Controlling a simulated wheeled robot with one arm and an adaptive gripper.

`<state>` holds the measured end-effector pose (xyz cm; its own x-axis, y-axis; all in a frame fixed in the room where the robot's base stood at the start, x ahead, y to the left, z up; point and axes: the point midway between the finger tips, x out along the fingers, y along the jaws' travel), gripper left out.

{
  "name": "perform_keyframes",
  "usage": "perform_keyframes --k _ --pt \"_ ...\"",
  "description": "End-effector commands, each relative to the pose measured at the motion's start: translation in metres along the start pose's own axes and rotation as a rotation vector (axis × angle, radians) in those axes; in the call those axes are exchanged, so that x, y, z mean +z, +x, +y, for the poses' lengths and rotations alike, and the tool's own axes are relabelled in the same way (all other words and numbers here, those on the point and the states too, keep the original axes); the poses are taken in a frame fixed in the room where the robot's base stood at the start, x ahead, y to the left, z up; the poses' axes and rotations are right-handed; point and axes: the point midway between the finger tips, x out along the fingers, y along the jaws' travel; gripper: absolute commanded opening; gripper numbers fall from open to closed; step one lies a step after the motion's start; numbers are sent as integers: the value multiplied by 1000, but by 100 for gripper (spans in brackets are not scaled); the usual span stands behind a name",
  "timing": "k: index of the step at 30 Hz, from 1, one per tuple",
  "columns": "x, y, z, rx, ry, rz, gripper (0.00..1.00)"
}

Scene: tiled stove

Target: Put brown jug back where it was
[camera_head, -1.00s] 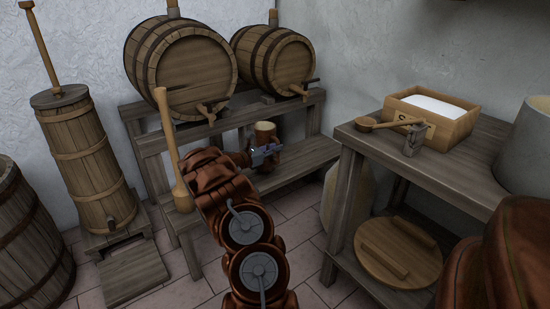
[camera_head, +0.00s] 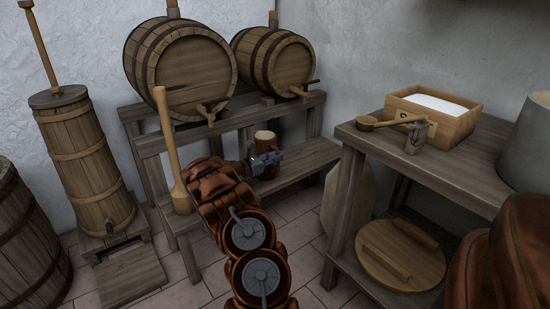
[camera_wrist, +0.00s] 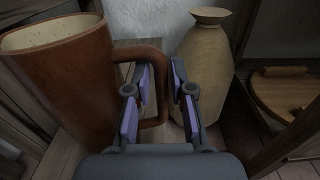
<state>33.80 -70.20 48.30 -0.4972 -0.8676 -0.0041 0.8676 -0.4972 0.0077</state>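The brown jug (camera_head: 265,144), with a pale inside, stands upright on the lower shelf of the barrel stand (camera_head: 300,160), under the right barrel. In the wrist view the jug (camera_wrist: 75,85) fills the left side, and its handle reaches to the right between my fingers. My gripper (camera_head: 268,160) is in front of the jug in the head view and hides part of its lower body. In the wrist view my gripper (camera_wrist: 161,85) has its two fingers apart, one on each side of the handle, with gaps visible. Whether a finger touches the handle cannot be told.
A beige clay bottle (camera_wrist: 205,60) stands just right of my fingers. A wooden paddle (camera_head: 170,150) leans on the stand left of my arm. A table (camera_head: 450,165) with a salt box (camera_head: 455,124) is at right. Barrels (camera_head: 180,68) rest above.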

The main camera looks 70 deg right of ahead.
Motion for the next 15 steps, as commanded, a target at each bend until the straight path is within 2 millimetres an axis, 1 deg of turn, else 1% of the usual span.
perform_keyframes --k 1,4,11,15 --pt "0 0 0 0 0 0 31" --pt "0 0 0 0 -1 0 40" --pt "0 0 0 0 -1 1 40" --pt "3 -2 0 1 -2 0 40"
